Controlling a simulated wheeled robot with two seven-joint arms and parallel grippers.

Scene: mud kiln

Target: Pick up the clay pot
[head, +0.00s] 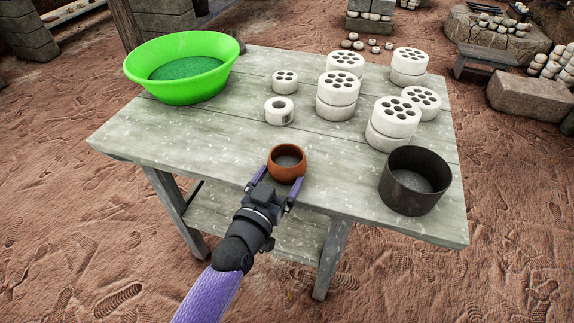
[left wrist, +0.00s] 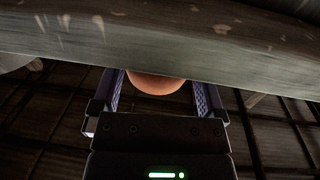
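The clay pot (head: 286,163) is a small, round, reddish-brown pot standing upright near the front edge of the grey wooden table (head: 215,145). My left gripper (head: 280,177) reaches in from the front, its two purple-lined fingers spread at either side of the pot's near part. In the left wrist view the pot (left wrist: 156,84) shows as an orange curve between the open fingers, with small gaps at its sides. The table edge (left wrist: 150,45) hides the rest of it there. I cannot tell whether a finger touches it. My right gripper is not in view.
A dark cylindrical pot (head: 400,195) stands to the right. White perforated discs (head: 338,103), some stacked, and a white ring (head: 279,118) stand behind. A green basin (head: 170,95) sits at the back left. The tabletop left of the clay pot is clear.

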